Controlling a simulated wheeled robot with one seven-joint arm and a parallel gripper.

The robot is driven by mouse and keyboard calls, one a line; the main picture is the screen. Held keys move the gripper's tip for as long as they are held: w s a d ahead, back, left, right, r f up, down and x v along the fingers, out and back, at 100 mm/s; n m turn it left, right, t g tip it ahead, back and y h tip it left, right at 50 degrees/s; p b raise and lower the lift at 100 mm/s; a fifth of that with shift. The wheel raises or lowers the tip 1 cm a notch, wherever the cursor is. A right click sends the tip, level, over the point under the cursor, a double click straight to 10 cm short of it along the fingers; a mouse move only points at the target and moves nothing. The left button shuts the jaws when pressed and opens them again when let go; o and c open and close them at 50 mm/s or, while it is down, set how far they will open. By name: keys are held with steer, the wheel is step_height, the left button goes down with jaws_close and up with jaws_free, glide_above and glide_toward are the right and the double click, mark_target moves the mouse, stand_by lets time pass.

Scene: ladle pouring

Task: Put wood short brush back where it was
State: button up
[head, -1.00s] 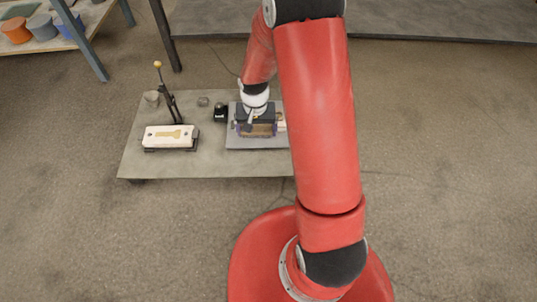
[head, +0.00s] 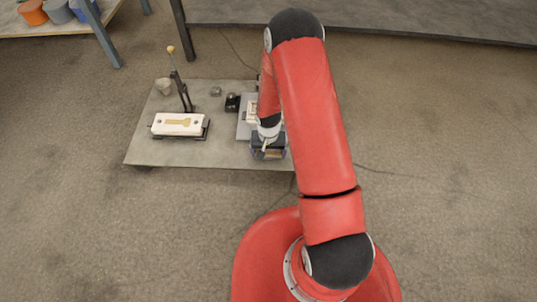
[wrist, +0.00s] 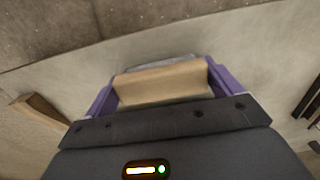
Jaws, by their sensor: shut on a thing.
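My gripper (head: 268,150) is near the front right edge of the low table (head: 150,148), partly hidden by my arm in the head view. In the wrist view its purple fingers (wrist: 162,90) are shut on the wood short brush (wrist: 165,84), a tan wooden block with a grey strip along its far side. The brush lies across between the fingers. I cannot tell whether it touches the tabletop.
A white mould (head: 180,123) with a gold key shape sits in a black holder, a yellow-knobbed upright lever (head: 180,78) behind it. A grey plate (head: 242,131) bears a pale block (head: 251,113). A black box (head: 232,103) stands beside it. The table's front middle is clear.

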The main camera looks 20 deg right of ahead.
steer(key=shift+f, duration=0.55)
steer(key=shift+f, duration=0.15)
steer(key=o, duration=0.8)
steer(key=shift+o, duration=0.2)
